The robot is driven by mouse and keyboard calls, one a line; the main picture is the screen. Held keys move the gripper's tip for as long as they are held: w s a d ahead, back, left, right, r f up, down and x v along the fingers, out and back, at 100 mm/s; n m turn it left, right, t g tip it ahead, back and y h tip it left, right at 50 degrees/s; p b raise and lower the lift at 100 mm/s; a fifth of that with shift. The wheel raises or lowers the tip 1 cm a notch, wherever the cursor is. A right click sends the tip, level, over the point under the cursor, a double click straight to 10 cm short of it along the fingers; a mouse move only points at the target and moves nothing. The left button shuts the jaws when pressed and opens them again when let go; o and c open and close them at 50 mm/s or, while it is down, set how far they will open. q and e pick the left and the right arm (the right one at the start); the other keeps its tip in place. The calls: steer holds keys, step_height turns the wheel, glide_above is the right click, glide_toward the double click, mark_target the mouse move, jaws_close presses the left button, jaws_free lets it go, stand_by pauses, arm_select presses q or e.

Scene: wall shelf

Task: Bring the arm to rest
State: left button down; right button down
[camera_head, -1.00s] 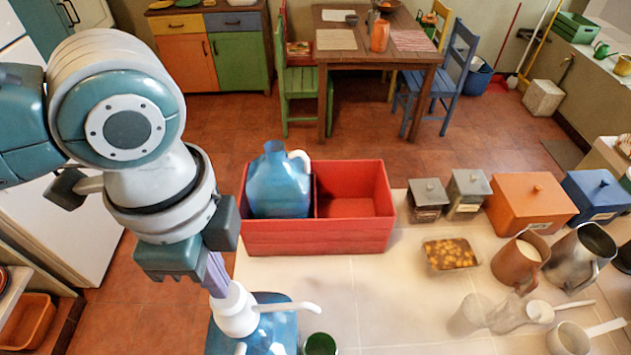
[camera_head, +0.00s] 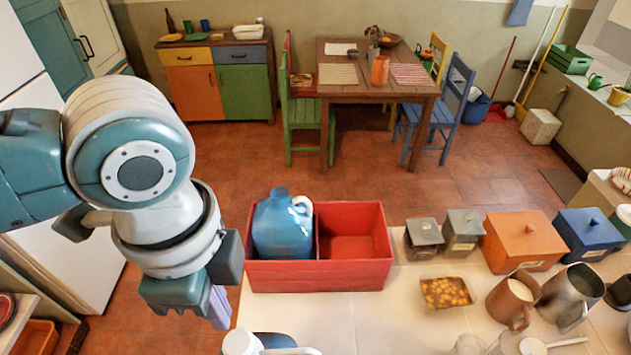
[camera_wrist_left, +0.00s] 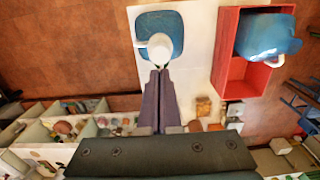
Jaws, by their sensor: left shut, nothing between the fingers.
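My left arm comes in from the left in the head view, and its gripper (camera_head: 218,308) points down with its fingers together. The left wrist view shows the two dark fingers (camera_wrist_left: 160,90) shut with nothing between them. Past their tips is a white pump top (camera_wrist_left: 160,46) on a blue container (camera_wrist_left: 175,22). In the head view the pump top (camera_head: 242,343) shows at the bottom edge, just right of the fingertips, with most of its container cut off. I cannot tell the exact gap. My right gripper is not in view.
A red two-part crate (camera_head: 318,276) on the pale counter (camera_head: 380,325) holds a blue jug (camera_head: 283,228) in its left compartment. Its right compartment is empty. Canisters, such as an orange box (camera_head: 522,243), a food dish (camera_head: 446,292) and pitchers (camera_head: 513,300) stand to the right.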

arm_select(q)
steer(key=s+d+r+n+t+h, duration=0.2)
steer(key=s+d+r+n+h, duration=0.2)
steer(key=s+d+n, duration=0.25)
steer(key=s+a+r+n+y, duration=0.1)
steer(key=s+a+n+y, duration=0.1)
steer(key=a+n, duration=0.3)
steer(key=s+a+r+n+t+y, duration=0.1)
steer(key=s+a+n, duration=0.2)
steer(key=a, duration=0.8)
steer(key=shift+s+n+t+y, duration=0.3)
steer(key=shift+s+n+y, duration=0.1)
steer(key=shift+n, duration=0.55)
steer(key=shift+d+r, duration=0.1)
